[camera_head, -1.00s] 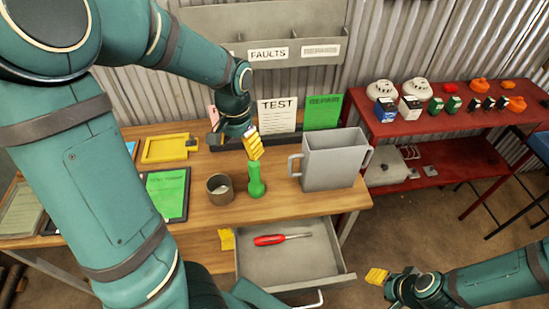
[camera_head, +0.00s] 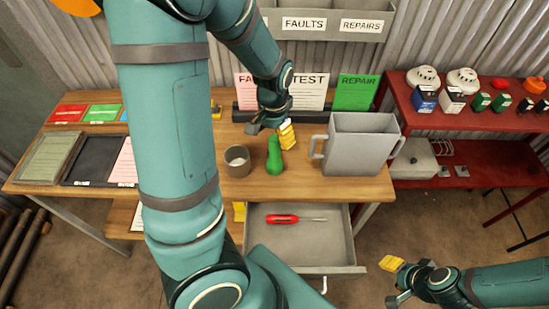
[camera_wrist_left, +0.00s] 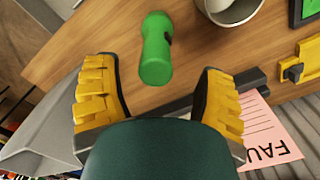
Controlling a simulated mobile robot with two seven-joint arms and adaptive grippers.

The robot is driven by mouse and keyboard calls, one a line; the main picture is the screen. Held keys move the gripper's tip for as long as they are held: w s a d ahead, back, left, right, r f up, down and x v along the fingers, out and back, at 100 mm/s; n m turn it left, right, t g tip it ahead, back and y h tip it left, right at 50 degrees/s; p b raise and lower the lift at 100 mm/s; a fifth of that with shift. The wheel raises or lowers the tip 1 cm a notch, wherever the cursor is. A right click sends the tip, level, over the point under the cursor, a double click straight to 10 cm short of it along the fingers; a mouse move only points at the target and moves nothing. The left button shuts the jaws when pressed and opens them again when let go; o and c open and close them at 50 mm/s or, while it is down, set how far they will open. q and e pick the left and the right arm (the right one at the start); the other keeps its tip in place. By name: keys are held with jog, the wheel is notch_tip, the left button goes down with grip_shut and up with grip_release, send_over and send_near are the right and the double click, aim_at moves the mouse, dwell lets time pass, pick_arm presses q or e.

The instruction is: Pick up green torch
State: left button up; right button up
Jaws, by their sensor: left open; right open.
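The green torch (camera_head: 274,157) stands on the wooden workbench (camera_head: 330,190), between a grey-brown cup and a grey two-handled container. My left gripper (camera_head: 272,132) is just behind and above the torch, with one yellow finger to its right. In the left wrist view the torch (camera_wrist_left: 156,48) lies ahead of the open, empty yellow fingers (camera_wrist_left: 160,105), between their lines and apart from both. My right gripper (camera_head: 392,282) is open and empty over the floor at the lower right.
The cup (camera_head: 237,161) stands close left of the torch, and the grey container (camera_head: 358,145) stands to its right. An open drawer (camera_head: 300,250) below holds a red screwdriver (camera_head: 283,219). A red shelf (camera_head: 440,122) with several small items stands at the right.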

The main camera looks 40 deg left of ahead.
aim_at(275, 146)
pick_arm(q)
jog(key=f, duration=0.2)
jog(key=f+b, duration=0.1)
jog(key=f, duration=0.1)
jog(key=shift+d+f, duration=0.2)
jog(key=shift+f, duration=0.15)
grip_shut()
